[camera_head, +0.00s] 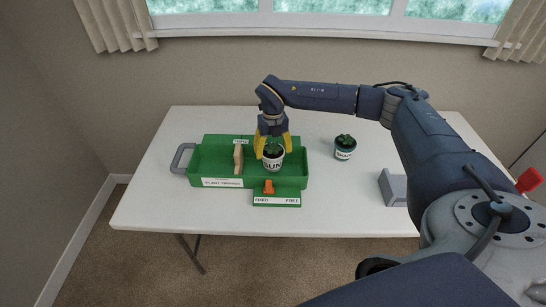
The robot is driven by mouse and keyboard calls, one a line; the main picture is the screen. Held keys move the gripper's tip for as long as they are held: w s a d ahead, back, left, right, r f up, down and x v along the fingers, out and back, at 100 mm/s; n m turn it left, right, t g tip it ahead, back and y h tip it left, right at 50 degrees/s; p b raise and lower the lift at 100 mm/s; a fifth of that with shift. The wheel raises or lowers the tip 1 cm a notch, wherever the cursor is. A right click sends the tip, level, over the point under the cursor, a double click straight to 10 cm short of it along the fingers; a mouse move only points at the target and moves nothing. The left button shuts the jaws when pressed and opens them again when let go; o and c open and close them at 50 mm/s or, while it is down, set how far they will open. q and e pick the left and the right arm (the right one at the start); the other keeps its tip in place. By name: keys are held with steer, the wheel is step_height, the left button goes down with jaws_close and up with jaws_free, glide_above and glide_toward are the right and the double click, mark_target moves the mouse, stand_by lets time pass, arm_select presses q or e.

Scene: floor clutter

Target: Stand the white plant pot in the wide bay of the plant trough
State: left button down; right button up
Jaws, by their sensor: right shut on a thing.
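The white plant pot (272,162), marked SUN and holding a dark green plant, is between the yellow fingers of my right gripper (273,147), which is shut on it. The pot looks upright. It is at the right-hand, wider bay of the green plant trough (210,183); I cannot tell whether its base touches the bay floor. A tan divider (238,158) stands across the trough, left of the pot. An orange lever (269,187) on the front sits toward the FIXED end of a FIXED/FREE label. My left gripper is not in view.
A second potted plant (345,148) stands on the white table (330,205) right of the trough. A grey bracket-like block (393,187) is near the right side, close to my right arm. A grey handle (181,158) sticks out at the trough's left end. The front table is clear.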

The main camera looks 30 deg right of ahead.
steer(key=shift+f, duration=1.75)
steer(key=shift+f, duration=0.1)
steer(key=o, duration=1.6)
step_height(320, 180, up, 12)
steer(key=shift+r, duration=0.1)
